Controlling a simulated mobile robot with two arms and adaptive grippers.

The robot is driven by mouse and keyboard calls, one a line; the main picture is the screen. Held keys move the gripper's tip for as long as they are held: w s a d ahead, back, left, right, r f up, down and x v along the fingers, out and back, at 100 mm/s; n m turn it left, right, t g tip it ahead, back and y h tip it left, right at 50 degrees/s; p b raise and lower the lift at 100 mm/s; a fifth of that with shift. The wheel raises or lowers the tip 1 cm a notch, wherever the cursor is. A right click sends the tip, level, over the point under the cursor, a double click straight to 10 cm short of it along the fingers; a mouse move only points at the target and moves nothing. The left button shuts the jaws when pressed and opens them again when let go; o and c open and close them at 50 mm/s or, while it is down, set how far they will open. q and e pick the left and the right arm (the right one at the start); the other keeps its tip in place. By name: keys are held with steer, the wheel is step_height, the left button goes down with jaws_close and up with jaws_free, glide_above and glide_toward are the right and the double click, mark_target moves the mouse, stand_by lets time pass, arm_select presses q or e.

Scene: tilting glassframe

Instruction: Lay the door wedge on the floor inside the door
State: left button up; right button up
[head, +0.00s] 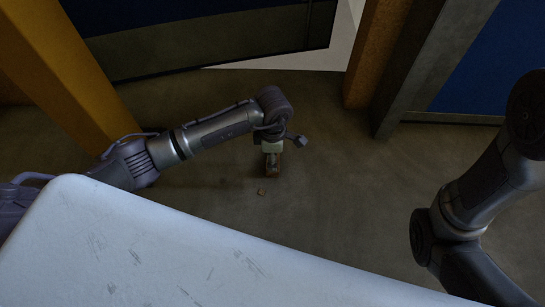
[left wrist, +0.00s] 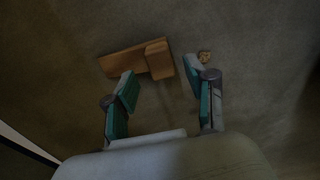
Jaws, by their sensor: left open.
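The door wedge (left wrist: 125,62) is a brown wooden piece with a raised block at one end. In the left wrist view it lies on the floor just beyond the fingertips, apparently not gripped. My left gripper (left wrist: 161,76) is open, its teal-padded fingers spread around empty space. In the head view my left gripper (head: 272,168) points down close to the floor and largely hides the wedge. The door (head: 215,40), blue with a dark lower panel, stands ajar at the top. My right arm shows at the right, but its gripper is out of view.
Orange posts (head: 65,70) and (head: 376,50) flank the doorway. The floor (head: 345,185) right of my left gripper is clear.

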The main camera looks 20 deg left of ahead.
arm_select(q)
step_height(320, 180, up, 9)
steer(key=p, duration=0.4)
